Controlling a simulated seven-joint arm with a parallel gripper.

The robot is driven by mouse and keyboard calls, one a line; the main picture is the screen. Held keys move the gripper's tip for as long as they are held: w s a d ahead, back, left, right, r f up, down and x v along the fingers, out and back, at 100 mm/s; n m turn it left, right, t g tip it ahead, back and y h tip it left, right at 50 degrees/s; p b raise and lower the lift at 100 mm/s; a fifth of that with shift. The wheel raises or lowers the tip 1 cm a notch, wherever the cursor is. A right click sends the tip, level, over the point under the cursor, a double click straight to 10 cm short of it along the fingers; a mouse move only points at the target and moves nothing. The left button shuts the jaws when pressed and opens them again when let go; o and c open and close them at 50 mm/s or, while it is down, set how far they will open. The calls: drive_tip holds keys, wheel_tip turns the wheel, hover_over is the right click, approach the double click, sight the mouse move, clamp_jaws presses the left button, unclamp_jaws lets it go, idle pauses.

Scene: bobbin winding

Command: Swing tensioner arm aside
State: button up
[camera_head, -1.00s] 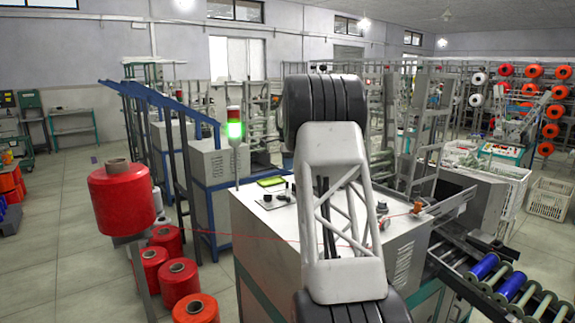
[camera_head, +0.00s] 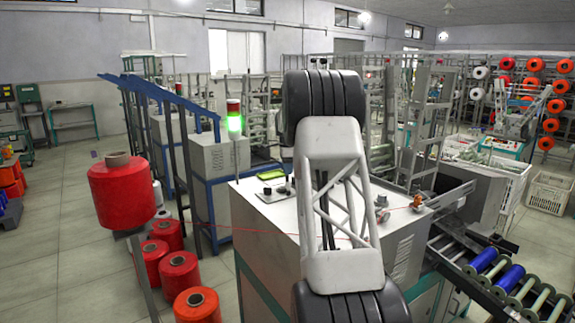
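A winding machine (camera_head: 265,205) with a pale grey top stands in the middle of the view. A thin red thread runs from a large red spool (camera_head: 121,195) on the left, across the machine, and passes behind my arm. A small orange guide piece (camera_head: 417,202) and a dark round part (camera_head: 381,201) sit at the machine's right end. I cannot tell which part is the tensioner arm. My own white lattice arm link and black joints hide the middle of the machine. My gripper does not show.
Several red spools (camera_head: 195,305) stand on the floor at left. A roller conveyor (camera_head: 490,265) with blue bobbins (camera_head: 508,281) lies at lower right. A white crate (camera_head: 549,192) stands at far right. Floor at far left is largely clear.

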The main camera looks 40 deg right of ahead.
drive_tip(key=shift+f, duration=1.4)
drive_tip(key=shift+c, duration=0.5)
drive_tip(key=c, duration=0.4)
drive_tip(key=shift+s+d, duration=0.9)
drive_tip(key=shift+s, duration=0.05)
idle(0.3)
drive_tip(key=o, duration=0.5)
drive_tip(key=shift+o, duration=0.2)
drive_tip(key=shift+r, duration=0.1)
